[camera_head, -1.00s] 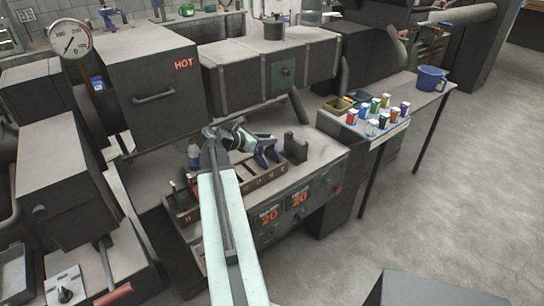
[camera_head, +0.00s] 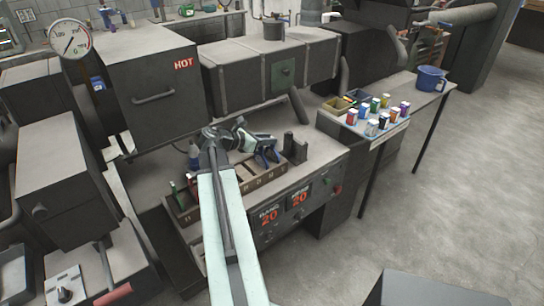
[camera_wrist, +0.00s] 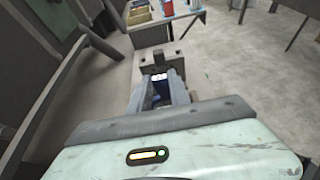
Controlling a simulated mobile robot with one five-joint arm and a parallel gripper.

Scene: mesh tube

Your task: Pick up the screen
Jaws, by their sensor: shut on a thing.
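My gripper (camera_head: 268,157) is low over the bench beside the long slotted rack. In the wrist view its two fingers (camera_wrist: 162,92) are closed around a small dark blue piece (camera_wrist: 160,88) with pale marks on its top. The fingers hide most of this piece, and I cannot tell for sure that it is the screen. A dark grey notched block (camera_head: 297,149) stands just beyond the fingertips; it also shows in the wrist view (camera_wrist: 150,60). I cannot tell whether the held piece touches the bench.
The brown slotted rack (camera_head: 255,184) lies along the bench's front edge, under my arm. A bottle (camera_head: 194,158) stands left of the arm. An oven marked HOT (camera_head: 165,95) stands behind.

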